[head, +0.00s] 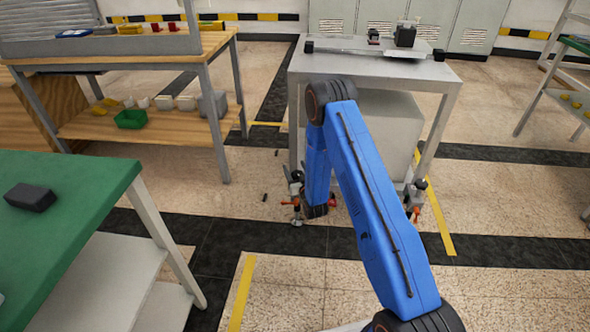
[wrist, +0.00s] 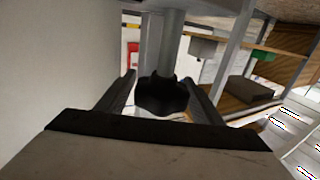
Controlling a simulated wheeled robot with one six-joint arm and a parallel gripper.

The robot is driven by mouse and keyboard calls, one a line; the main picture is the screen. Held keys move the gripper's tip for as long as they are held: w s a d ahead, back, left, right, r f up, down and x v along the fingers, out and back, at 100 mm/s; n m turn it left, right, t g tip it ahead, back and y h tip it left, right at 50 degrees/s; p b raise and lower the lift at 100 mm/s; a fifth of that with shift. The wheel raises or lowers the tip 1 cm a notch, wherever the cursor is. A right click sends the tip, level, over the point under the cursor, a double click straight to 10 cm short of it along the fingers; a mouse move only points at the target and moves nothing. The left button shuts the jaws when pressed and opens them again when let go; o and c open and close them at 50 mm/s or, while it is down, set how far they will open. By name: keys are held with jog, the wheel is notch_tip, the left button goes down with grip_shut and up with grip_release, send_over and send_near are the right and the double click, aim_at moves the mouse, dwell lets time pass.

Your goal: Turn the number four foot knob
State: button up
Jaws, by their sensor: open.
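In the wrist view a black lobed knob (wrist: 162,96) sits between the two fingers of my gripper (wrist: 161,82). The fingers are apart, one on each side of it, and I cannot tell whether either touches it. A grey post rises behind the knob. In the head view my blue arm reaches down to the front of a grey metal table (head: 440,72). My gripper is hidden behind the arm there. Foot assemblies with orange and red parts show at the left leg (head: 296,196) and the right leg (head: 415,198). No number is readable on them.
A pale box (head: 385,130) stands under the grey table. A green-topped bench (head: 90,180) is at the left front. A wooden workbench (head: 150,45) with a green bin (head: 131,119) stands behind it. Open floor lies right of my arm.

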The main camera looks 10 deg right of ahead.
jog(key=c, duration=1.1)
jog(key=shift+o, duration=0.3)
jog(key=shift+m+h, duration=0.3)
jog(key=shift+h, duration=0.2)
jog(key=shift+d+m+h, duration=0.15)
jog(key=shift+m+h, duration=0.35)
jog(key=shift+h, duration=0.3)
jog(key=m+h, duration=0.2)
jog(key=h, duration=0.1)
jog(key=d+m+g+h, duration=0.1)
jog(key=m+h, duration=0.1)
jog(key=h, duration=0.1)
jog(key=shift+s+d, duration=0.1)
jog(key=shift+d, duration=0.05)
jog(key=m+g+h, duration=0.1)
jog(key=h, duration=0.1)
jog(key=d+m+g+h, duration=0.1)
jog(key=m+h, duration=0.1)
jog(key=s+m+g+h, duration=0.1)
jog(key=m+g+h, duration=0.1)
jog(key=shift+d+h, duration=0.3)
jog(key=shift+g, duration=0.4)
